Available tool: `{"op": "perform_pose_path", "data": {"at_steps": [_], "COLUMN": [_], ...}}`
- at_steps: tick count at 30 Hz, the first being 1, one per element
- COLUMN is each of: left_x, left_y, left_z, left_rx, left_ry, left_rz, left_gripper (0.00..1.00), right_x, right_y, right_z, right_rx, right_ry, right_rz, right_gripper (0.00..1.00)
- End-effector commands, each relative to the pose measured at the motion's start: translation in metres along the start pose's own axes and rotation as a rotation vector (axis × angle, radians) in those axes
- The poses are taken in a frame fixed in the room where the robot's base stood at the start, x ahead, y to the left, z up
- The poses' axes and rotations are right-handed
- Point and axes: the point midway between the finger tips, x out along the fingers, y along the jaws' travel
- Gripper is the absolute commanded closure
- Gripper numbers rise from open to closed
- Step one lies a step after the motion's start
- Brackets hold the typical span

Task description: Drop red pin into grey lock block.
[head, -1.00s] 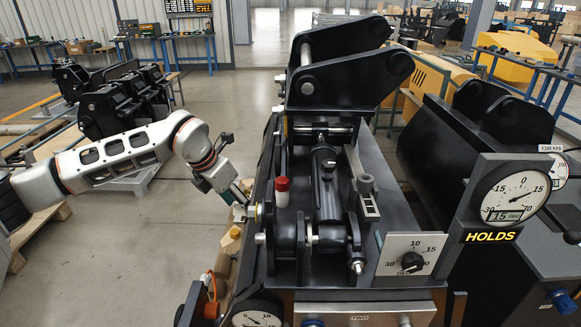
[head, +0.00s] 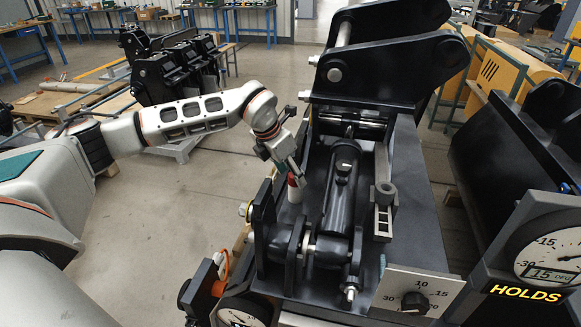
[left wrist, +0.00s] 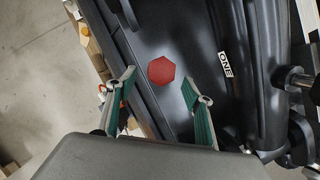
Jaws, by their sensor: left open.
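The red pin (head: 293,193) stands upright on the black coupler frame, left of the cylinder, with a pale body and a red head. Its red hexagonal head (left wrist: 162,70) also shows in the left wrist view, between and slightly beyond the fingertips. My left gripper (head: 291,172) is open right above the pin's head, with green-lined fingers (left wrist: 160,84) on either side in the wrist view. Whether they touch it I cannot tell. The grey lock block (head: 383,212), with a round socket at its far end, sits on the frame right of the cylinder. My right gripper is not in view.
The black cylinder (head: 341,190) lies between pin and lock block. A lug plate (head: 263,228) rises near the pin. A dial panel (head: 415,290) and a gauge marked HOLDS (head: 545,250) stand at the front right. Open floor lies left.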

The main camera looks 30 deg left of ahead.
Motion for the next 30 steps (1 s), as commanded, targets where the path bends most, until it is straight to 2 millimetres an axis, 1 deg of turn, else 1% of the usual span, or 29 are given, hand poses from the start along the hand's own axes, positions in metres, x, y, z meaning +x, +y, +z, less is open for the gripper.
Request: {"op": "perform_pose_path", "data": {"at_steps": [1, 3, 9, 15, 22, 23, 24, 26, 27, 29, 30], "left_x": [0.010, 0.020, 0.043, 0.051, 0.052, 0.052, 0.051, 0.051, 0.051, 0.051, 0.051], "left_y": [-0.001, -0.001, 0.000, 0.000, 0.000, 0.000, 0.000, 0.000, 0.000, 0.000, 0.000], "left_z": [-0.001, -0.001, 0.000, 0.000, 0.000, 0.000, 0.000, 0.000, 0.000, 0.000, 0.000], "left_rx": [-0.001, -0.001, 0.000, 0.000, 0.000, 0.000, 0.000, 0.000, 0.000, 0.000, 0.000], "left_ry": [0.004, 0.003, 0.002, 0.000, 0.000, 0.000, 0.000, 0.000, 0.000, 0.000, 0.000], "left_rz": [-0.002, -0.001, -0.001, 0.000, 0.000, 0.000, 0.000, 0.000, 0.000, 0.000, 0.000], "left_gripper": [0.48, 0.48, 0.48, 0.48, 0.48, 0.56, 0.67, 0.82, 0.93, 0.93, 0.77], "right_x": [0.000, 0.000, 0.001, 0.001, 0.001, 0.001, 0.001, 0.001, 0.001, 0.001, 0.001], "right_y": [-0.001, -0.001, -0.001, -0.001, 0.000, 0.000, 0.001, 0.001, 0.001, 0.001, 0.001], "right_z": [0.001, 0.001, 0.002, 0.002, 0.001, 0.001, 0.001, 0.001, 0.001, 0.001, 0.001], "right_rx": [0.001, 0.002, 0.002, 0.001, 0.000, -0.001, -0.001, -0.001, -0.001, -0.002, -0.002], "right_ry": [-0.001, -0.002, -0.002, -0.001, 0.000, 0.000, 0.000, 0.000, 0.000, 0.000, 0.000], "right_rz": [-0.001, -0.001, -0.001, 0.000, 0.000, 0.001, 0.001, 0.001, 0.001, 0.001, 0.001], "right_gripper": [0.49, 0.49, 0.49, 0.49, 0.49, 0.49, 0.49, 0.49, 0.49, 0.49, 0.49]}}
